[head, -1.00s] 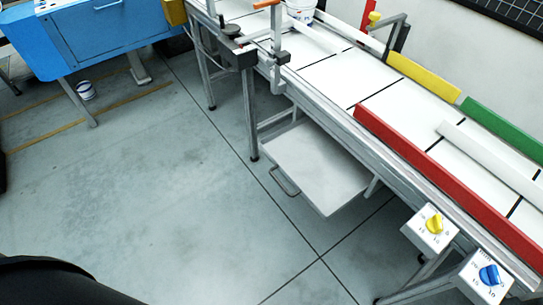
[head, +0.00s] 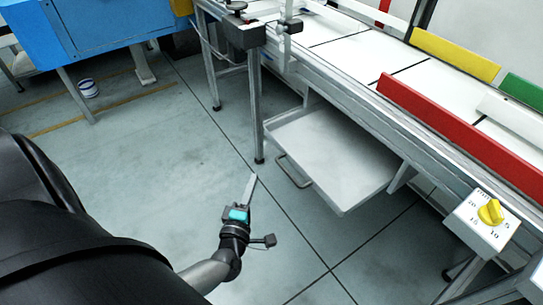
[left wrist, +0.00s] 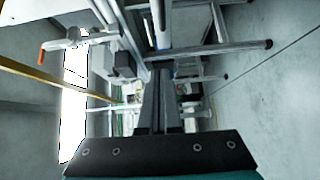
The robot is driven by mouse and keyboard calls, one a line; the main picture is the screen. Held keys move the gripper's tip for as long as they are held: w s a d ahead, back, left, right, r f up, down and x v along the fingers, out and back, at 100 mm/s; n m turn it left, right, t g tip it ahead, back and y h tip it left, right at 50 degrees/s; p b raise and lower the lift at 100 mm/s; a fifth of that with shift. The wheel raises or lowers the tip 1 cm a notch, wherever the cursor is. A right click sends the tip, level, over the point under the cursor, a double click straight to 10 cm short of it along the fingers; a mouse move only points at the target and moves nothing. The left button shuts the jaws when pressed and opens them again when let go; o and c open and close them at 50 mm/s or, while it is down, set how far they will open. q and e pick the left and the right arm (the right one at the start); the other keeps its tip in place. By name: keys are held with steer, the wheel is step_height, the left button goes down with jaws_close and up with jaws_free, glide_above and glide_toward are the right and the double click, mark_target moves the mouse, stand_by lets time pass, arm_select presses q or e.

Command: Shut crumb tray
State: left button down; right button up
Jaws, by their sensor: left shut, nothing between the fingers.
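The crumb tray (head: 335,158) is a shallow light-grey tray under the conveyor. It is pulled out towards the open floor, with a bent bar handle (head: 292,172) on its near left edge. My left gripper (head: 252,184) is in the lower middle of the head view, left of the handle and apart from it in the picture. Its fingers are shut with nothing between them. The closed fingers (left wrist: 160,100) also show in the left wrist view, pointing towards the frame legs. I cannot make out the tray for certain in the left wrist view. My right gripper is not in view.
The conveyor (head: 340,85) runs above the tray, with a red guide rail (head: 450,125) along it. A control box with a yellow knob (head: 490,212) sticks out at the right. A table leg (head: 256,110) stands left of the tray. The floor (head: 150,165) is mostly clear.

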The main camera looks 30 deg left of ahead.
arm_select(q)
steer(key=b, duration=0.3)
glide_toward(273, 138)
steer(key=w+a, duration=0.2)
steer(key=a, duration=0.1)
steer(key=shift+w+d+n+b, duration=0.15)
steer(key=shift+w+d+b, duration=0.2)
steer(key=shift+w, duration=0.2)
steer(key=shift+w+d+n+b, duration=0.2)
steer(key=shift+w+d, duration=0.1)
steer(key=shift+w, duration=0.3)
steer(key=shift+w+d, duration=0.2)
steer(key=shift+w, duration=0.2)
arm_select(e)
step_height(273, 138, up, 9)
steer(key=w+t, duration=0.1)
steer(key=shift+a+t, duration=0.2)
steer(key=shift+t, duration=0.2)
